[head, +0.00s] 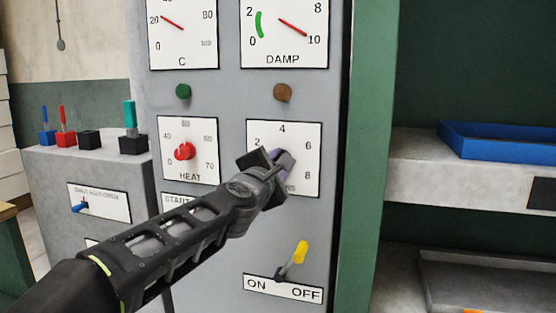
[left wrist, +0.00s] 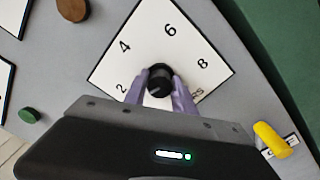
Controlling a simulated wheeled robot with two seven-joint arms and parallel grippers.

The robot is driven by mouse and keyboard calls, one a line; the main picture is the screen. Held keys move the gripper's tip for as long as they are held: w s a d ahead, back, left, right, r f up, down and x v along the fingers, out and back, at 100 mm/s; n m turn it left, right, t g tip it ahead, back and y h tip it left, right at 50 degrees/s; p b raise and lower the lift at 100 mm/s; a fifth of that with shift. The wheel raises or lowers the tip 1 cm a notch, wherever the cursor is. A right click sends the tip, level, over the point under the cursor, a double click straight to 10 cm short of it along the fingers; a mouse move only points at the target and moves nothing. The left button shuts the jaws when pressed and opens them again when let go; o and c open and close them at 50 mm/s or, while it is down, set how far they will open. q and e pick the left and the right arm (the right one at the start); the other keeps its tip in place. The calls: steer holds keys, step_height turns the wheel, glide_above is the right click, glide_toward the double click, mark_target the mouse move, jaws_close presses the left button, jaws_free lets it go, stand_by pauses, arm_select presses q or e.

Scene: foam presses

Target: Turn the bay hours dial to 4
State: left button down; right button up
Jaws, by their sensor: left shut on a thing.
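The bay hours dial is a round black knob (left wrist: 159,79) on a white plate (head: 310,130) marked 2, 4, 6 and 8. The plate also shows in the left wrist view (left wrist: 150,35), turned at an angle. My left gripper (head: 280,160) reaches the plate. In the left wrist view its two purple fingers (left wrist: 160,92) are shut on the knob, one on each side. The knob is hidden behind the gripper in the head view. A faint line shows on the knob's lower part, but I cannot tell for sure which number it points to. My right gripper is out of view.
The HEAT dial (head: 184,151) with a red knob is left of the plate. A yellow ON/OFF lever (head: 299,253) stands below it, close to my arm. A brown button (head: 283,92) and a green button (head: 183,91) are above. A shelf with a blue tray (head: 500,140) is at right.

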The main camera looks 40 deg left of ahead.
arm_select(q)
steer(key=m+p, duration=0.1)
steer(key=m, duration=0.2)
steer(key=shift+m, duration=0.4)
steer(key=m+p, duration=0.1)
steer(key=m, duration=0.2)
steer(key=shift+m, duration=0.3)
steer(key=m+p, duration=0.1)
steer(key=m, duration=0.2)
steer(key=shift+m, duration=0.3)
steer(key=shift+f+m+p, duration=0.15)
steer(key=shift+m+p, duration=0.45)
steer(key=shift+m, duration=0.8)
steer(key=c, duration=1)
jaws_free()
steer(key=shift+c, duration=0.2)
